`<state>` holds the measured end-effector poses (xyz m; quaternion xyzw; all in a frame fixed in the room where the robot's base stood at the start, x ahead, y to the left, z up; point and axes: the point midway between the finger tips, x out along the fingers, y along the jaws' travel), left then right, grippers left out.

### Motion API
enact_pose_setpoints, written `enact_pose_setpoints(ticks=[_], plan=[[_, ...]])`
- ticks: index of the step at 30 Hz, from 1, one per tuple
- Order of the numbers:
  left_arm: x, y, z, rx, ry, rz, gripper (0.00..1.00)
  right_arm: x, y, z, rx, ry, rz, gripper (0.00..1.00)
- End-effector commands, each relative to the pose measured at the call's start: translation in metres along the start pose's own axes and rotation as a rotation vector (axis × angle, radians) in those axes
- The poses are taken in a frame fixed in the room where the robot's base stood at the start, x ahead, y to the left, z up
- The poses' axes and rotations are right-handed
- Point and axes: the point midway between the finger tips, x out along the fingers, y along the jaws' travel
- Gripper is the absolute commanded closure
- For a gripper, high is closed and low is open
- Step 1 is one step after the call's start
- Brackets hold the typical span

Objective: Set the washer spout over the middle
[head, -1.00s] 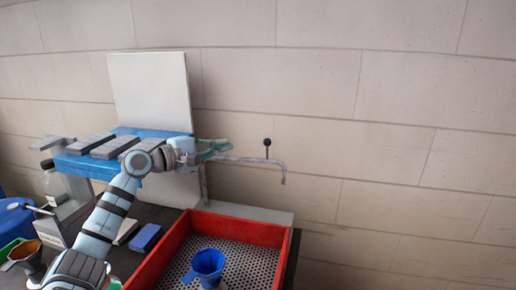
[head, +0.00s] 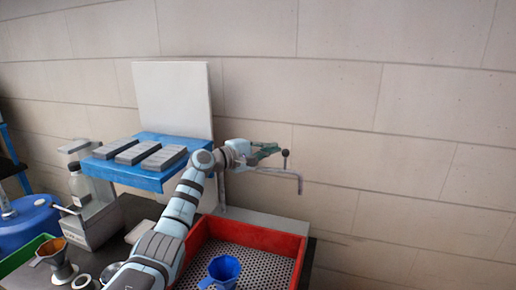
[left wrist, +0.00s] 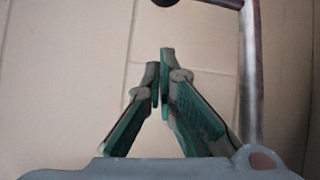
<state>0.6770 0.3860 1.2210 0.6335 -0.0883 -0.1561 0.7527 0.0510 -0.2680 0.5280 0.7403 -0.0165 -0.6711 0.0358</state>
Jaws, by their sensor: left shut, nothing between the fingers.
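The washer spout (head: 270,171) is a thin grey pipe. It rises from a post behind the red tray (head: 262,237), runs to the right and bends down at its end. A black knob (head: 285,153) stands on a short stem near that end. My left gripper (head: 279,150), with green fingers, is beside the knob and above the pipe. In the left wrist view its fingertips (left wrist: 160,62) are together with nothing between them. The pipe (left wrist: 250,80) passes to their right, with a gap at the tips. My right gripper is not in view.
A blue funnel (head: 221,270) stands on the perforated tray floor. A blue shelf (head: 125,172) with grey blocks and a white panel (head: 173,100) are behind my left arm. A bottle (head: 79,187) stands at left. The wall to the right is clear.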

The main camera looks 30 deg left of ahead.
Motion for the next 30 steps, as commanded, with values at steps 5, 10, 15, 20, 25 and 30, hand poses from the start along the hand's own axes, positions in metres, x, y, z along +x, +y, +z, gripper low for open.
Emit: enact_pose_setpoints(ticks=[5,10,15,20,25,30], plan=[[-0.009,0.003,0.022,0.004,0.002,-0.002,1.0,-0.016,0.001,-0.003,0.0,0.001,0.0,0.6],[-0.013,0.002,0.03,0.002,0.002,0.0,1.0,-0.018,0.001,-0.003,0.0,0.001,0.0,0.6],[-0.013,0.001,0.03,0.001,0.002,0.0,1.0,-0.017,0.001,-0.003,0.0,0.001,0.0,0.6],[-0.013,0.001,0.03,0.001,0.0,0.0,1.0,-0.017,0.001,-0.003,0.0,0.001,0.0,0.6],[-0.011,-0.001,0.036,0.001,-0.029,-0.005,1.0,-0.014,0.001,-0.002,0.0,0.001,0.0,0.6],[-0.009,-0.002,0.044,0.004,-0.07,-0.012,1.0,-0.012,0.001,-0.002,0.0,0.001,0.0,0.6]])
